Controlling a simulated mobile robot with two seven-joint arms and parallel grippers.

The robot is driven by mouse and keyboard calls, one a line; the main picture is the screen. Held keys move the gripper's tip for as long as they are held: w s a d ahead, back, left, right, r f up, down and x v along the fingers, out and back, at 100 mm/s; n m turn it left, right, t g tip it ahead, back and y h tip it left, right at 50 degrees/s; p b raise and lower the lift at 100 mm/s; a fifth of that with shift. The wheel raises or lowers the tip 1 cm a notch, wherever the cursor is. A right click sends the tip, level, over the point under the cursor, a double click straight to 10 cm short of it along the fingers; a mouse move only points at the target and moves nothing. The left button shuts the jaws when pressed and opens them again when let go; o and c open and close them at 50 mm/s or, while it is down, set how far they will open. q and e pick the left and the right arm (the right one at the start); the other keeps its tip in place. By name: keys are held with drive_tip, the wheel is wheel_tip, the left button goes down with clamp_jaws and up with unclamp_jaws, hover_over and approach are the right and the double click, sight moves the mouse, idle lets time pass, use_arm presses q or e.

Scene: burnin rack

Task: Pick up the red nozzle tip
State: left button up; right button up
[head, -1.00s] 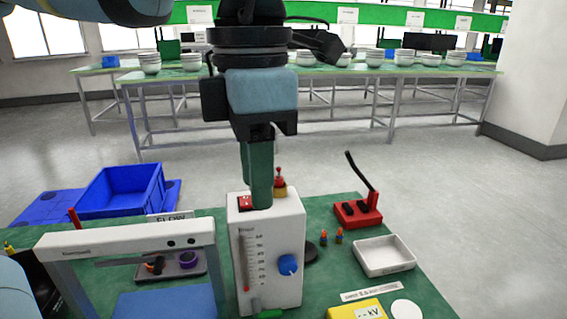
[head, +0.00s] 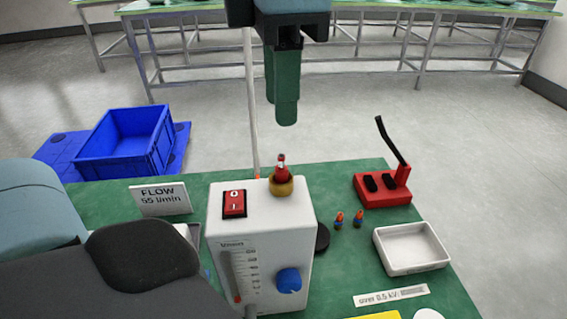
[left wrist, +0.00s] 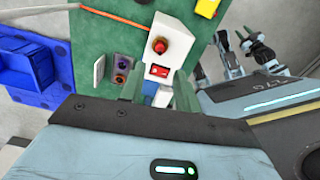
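The red nozzle tip (head: 281,163) stands upright in a brass-coloured fitting (head: 281,187) on top of the white flow unit (head: 258,262). It also shows in the left wrist view as a red round end (left wrist: 158,46), beyond and between my finger ends. My left gripper (head: 284,112) points down with green fingers. In the head view it appears above the nozzle tip, apart from it. The left wrist view shows the fingers (left wrist: 160,86) spread with nothing gripped.
A red rocker switch (head: 234,204) and blue knob (head: 289,280) are on the flow unit. A red base with a black lever (head: 384,188), a white tray (head: 411,250) and small coloured pieces (head: 348,218) lie to its right. A FLOW sign (head: 160,199) and blue crate (head: 125,143) are left.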

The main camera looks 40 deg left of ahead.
sight(281, 156)
use_arm(q)
wheel_tip(281, 156, down, 2)
drive_tip(key=shift+s+f, duration=0.1)
drive_tip(key=shift+f, duration=2.8)
clamp_jaws()
